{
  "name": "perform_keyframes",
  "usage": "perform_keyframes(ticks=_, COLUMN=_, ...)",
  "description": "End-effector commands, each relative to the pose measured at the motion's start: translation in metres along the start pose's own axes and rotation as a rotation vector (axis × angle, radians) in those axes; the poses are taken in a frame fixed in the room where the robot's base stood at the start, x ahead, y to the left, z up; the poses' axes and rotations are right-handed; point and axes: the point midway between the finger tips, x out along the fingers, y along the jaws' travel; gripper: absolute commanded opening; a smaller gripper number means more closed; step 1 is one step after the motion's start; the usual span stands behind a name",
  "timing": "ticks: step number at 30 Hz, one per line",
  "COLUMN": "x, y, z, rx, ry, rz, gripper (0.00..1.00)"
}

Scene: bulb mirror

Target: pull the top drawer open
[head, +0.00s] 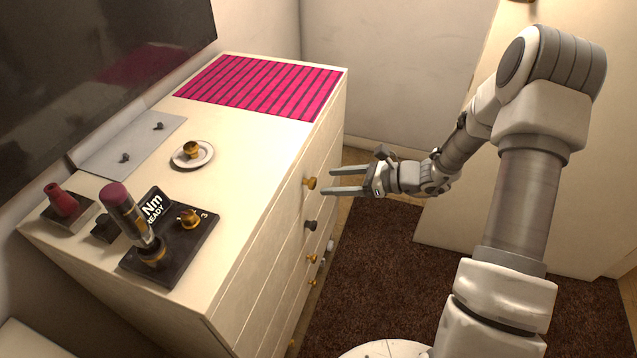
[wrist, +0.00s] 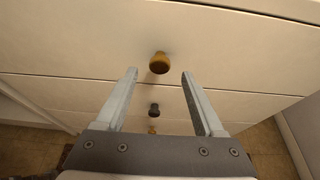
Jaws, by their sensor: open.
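The white dresser's top drawer (wrist: 90,45) is shut, with a round brass knob (wrist: 159,62) on its front. The knob also shows in the head view (head: 310,183). My gripper (head: 328,183) is open, with its two fingers pointing at the drawer front. In the wrist view the fingers (wrist: 160,72) stand apart on either side of the knob's line, and the knob appears between and just beyond their tips. I cannot tell whether the fingertips reach around it. Nothing is held.
Lower knobs, one dark (head: 310,225) and several brass, run down the front. On top are a striped pink mat (head: 262,86), a saucer (head: 206,155) with a brass knob, and a black torque tester (head: 185,245). Brown carpet (head: 390,260) lies right of the dresser.

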Motion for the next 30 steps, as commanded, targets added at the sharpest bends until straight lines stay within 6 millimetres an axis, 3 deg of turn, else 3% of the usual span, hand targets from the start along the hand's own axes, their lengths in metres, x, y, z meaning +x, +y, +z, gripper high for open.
perform_keyframes(ticks=3, x=0.023, y=0.001, z=-0.001, rx=0.000, ry=-0.001, rz=0.003, gripper=0.70)
perform_keyframes(ticks=9, x=0.044, y=0.000, z=-0.001, rx=0.000, ry=0.001, rz=0.002, gripper=0.70)
perform_keyframes(ticks=20, x=0.049, y=0.000, z=0.000, rx=0.000, ry=0.000, rz=0.000, gripper=0.70)
perform_keyframes(ticks=30, x=0.049, y=0.000, z=0.000, rx=0.000, ry=0.001, rz=0.000, gripper=0.11)
